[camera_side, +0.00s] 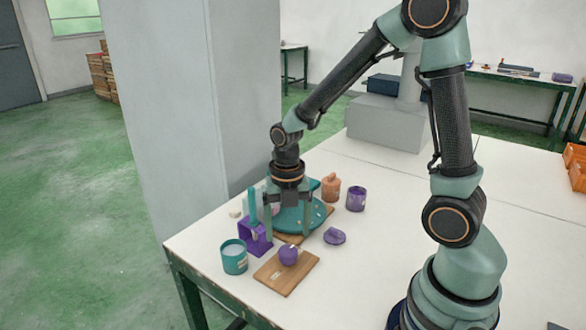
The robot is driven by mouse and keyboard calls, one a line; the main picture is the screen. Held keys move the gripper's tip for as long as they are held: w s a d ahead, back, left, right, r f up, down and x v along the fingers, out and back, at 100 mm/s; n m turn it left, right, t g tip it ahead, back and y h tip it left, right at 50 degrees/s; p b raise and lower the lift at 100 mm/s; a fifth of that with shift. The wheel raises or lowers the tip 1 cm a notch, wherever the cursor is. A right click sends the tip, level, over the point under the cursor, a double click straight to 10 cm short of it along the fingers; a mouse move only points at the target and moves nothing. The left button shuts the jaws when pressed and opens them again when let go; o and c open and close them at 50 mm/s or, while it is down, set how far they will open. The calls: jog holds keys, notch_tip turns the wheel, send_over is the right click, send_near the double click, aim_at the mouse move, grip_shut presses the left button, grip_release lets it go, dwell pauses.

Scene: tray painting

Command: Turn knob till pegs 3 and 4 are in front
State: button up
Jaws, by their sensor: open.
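My gripper (288,206) points straight down over a round teal turntable (303,217) near the far left corner of the white table. Its two teal fingers stand apart on either side of the turntable's middle. The knob is hidden behind the fingers and palm, so I cannot tell whether they touch it. The turntable sits on a wooden base (290,238). A few small pale marks show on its rim, but pegs 3 and 4 are too small to make out.
In front are a teal cup (234,257), a purple holder (255,236) and a wooden board (287,278) bearing a purple ball (288,254).

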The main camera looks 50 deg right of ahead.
aim_at(288, 250)
jog(key=shift+f, duration=2.7)
grip_shut()
